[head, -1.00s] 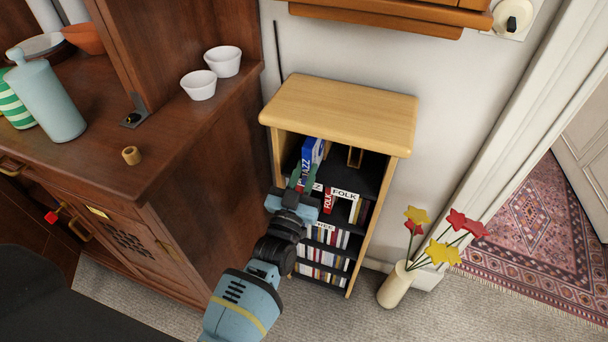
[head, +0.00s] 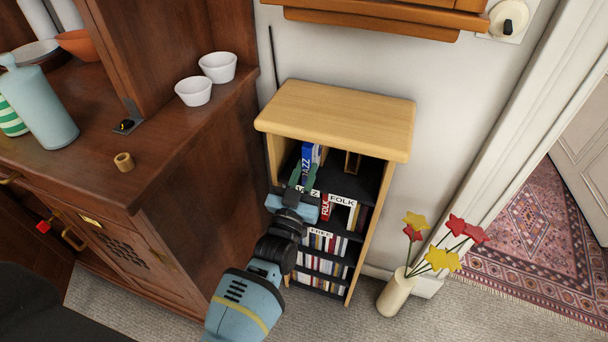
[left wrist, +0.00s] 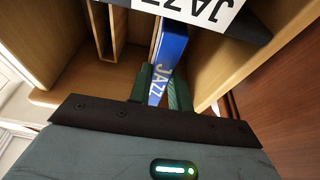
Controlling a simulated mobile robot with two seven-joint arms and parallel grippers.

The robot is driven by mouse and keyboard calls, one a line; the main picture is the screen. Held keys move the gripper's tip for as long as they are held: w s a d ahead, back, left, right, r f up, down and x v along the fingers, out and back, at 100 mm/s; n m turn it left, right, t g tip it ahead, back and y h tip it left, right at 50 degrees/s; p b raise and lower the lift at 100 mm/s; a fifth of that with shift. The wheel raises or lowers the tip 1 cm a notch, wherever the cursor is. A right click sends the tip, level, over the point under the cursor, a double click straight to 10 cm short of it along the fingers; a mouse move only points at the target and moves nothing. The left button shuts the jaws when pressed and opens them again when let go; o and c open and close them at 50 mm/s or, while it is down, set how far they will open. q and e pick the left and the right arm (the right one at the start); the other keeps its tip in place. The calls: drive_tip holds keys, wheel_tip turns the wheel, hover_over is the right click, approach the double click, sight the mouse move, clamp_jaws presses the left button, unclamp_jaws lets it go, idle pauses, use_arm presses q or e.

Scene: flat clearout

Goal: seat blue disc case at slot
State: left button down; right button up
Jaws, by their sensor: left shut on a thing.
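The blue disc case (head: 309,158), marked JAZZ, stands upright inside the top compartment of the small wooden shelf (head: 340,115). My left gripper (head: 300,180) reaches into that compartment from the front and is shut on the case. In the left wrist view the blue case (left wrist: 170,55) sits between the two green fingers (left wrist: 160,88), its JAZZ spine facing me. A JAZZ label (left wrist: 200,10) is on the shelf edge by the case. The case's far end and the slot around it are partly hidden. My right gripper is not in view.
A wooden divider (head: 352,162) stands right of the case. A red FOLK case (head: 325,207) and several other cases fill the lower rows. A dark cabinet (head: 190,190) stands close on the left. A vase of flowers (head: 397,290) stands on the floor at right.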

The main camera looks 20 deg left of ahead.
use_arm(q)
drive_tip(key=shift+w+b, duration=0.45)
drive_tip(key=shift+w, duration=0.4)
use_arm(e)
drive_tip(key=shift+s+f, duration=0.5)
use_arm(q)
drive_tip(key=shift+w+b, duration=0.45)
drive_tip(key=shift+w, duration=0.25)
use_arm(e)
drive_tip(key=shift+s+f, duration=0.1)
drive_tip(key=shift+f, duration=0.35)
use_arm(q)
drive_tip(key=c, duration=1.2)
unclamp_jaws()
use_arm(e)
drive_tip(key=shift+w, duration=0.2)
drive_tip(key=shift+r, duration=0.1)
